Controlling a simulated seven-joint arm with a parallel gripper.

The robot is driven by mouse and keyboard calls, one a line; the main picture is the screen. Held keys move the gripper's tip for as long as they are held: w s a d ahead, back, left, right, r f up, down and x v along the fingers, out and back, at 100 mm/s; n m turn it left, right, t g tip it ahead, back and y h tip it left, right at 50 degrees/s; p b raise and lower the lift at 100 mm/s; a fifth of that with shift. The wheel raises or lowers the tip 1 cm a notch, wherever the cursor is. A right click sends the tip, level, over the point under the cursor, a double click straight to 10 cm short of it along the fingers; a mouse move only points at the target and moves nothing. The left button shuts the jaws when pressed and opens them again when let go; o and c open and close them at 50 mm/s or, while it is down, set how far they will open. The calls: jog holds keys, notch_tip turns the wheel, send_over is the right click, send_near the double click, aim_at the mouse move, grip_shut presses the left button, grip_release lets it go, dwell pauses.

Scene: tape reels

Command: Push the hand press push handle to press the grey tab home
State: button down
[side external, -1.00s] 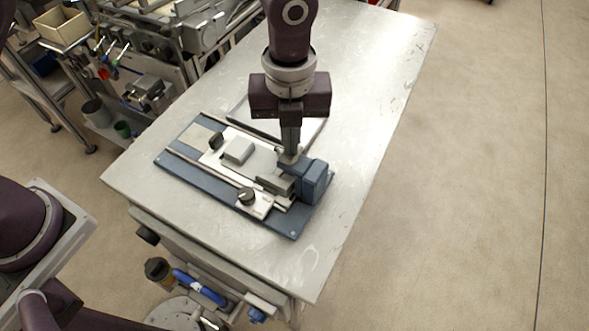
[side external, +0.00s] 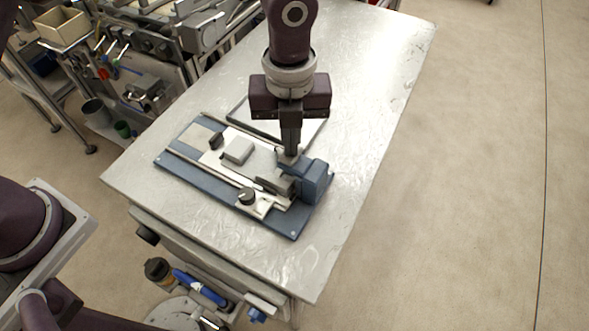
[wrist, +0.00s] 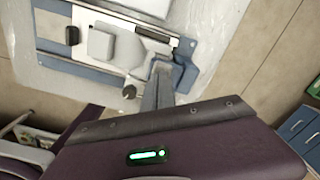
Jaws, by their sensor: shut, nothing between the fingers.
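The hand press is a blue baseplate (side external: 222,195) with white rails on the steel table, with a blue press block (side external: 316,180) at its right end. A grey block (side external: 238,151) sits on the white carriage and also shows in the wrist view (wrist: 101,44). A dark grey bar (side external: 275,185) lies against the blue block; I cannot tell whether it is the grey tab. My gripper (side external: 290,152) is shut and points down, its tips at the back of the blue block. The fingers hide part of the block, and I cannot tell whether they touch the push handle.
A black knob (side external: 247,195) stands at the front of the plate and a dark upright stop (side external: 215,140) at the left. A flat tray (side external: 238,108) lies behind the press. The table (side external: 375,110) is clear to the right and back.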

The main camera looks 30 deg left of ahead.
notch_tip(320, 180, up, 7)
dwell(0.5)
jog(key=s+a+r+n+t, duration=0.2)
jog(key=s+a+r+n, duration=0.2)
jog(key=a+r+n, duration=0.3)
jog(key=s+a+r+n+t, duration=0.1)
jog(key=s+a+r+n, duration=0.4)
jog(key=a+n, duration=0.45)
jog(key=s+a+f+n+t, duration=0.1)
jog(key=s+a+n+t, duration=0.1)
jog(key=s+a+n, duration=0.4)
jog(key=s+n, duration=0.4)
jog(key=n, duration=0.3)
jog(key=shift+s+t, duration=0.15)
jog(key=shift+t, duration=0.15)
